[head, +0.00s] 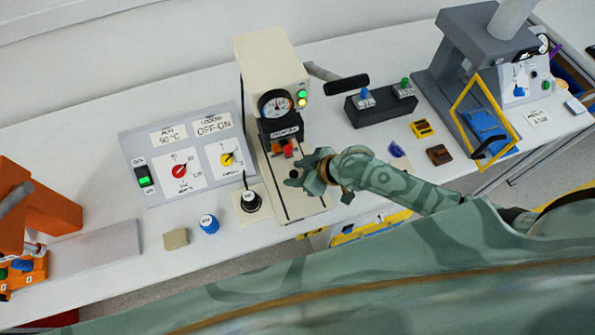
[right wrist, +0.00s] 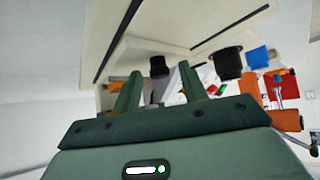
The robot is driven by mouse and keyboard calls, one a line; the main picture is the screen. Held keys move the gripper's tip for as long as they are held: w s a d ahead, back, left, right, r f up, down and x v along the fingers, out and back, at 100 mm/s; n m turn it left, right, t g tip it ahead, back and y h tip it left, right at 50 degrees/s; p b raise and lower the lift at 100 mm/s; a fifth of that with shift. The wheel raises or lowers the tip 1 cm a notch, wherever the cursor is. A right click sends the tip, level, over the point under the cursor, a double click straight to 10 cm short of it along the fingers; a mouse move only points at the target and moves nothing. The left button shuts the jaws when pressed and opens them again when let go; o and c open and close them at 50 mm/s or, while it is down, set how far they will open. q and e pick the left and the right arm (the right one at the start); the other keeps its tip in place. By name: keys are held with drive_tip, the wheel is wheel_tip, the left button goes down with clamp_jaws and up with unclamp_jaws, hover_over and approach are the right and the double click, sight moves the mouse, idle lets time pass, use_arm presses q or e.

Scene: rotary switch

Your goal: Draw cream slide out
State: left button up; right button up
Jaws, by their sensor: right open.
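The cream machine (head: 268,62) stands at the middle of the bench, with a round gauge and a red part (head: 289,150) low on its front. Its long cream base (head: 300,207), edged by dark lines, reaches toward me; I cannot tell which part of it slides. My right gripper (head: 302,175) is over this base, in front of the red part, partly covering it. In the right wrist view the two fingers (right wrist: 160,82) are apart, and a black knob (right wrist: 158,66) shows in the gap beyond them. Contact with the knob cannot be told. My left gripper is not in view.
A black knob on a cream plate (head: 250,201) stands close left of the base. A dark switch box (head: 380,105) and small blocks (head: 421,129) lie right.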

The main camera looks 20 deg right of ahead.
clamp_jaws()
drive_tip(key=s+p, duration=0.2)
drive_tip(key=s, duration=0.1)
drive_tip(key=s+p, duration=0.2)
drive_tip(key=shift+d+r, duration=0.15)
drive_tip(key=shift+r, duration=0.2)
drive_tip(key=s+p, duration=0.1)
drive_tip(key=s, duration=0.2)
drive_tip(key=s+p, duration=0.2)
drive_tip(key=s, duration=0.2)
drive_tip(key=shift+s+d+f+p, duration=0.1)
drive_tip(key=shift+s+f+p, duration=0.1)
drive_tip(key=shift+s+p, duration=0.1)
drive_tip(key=shift+s+f, duration=0.15)
drive_tip(key=shift+f, duration=0.05)
drive_tip(key=shift+c, duration=1.2)
unclamp_jaws()
drive_tip(key=shift+s, duration=0.1)
drive_tip(key=shift+o, duration=1.2)
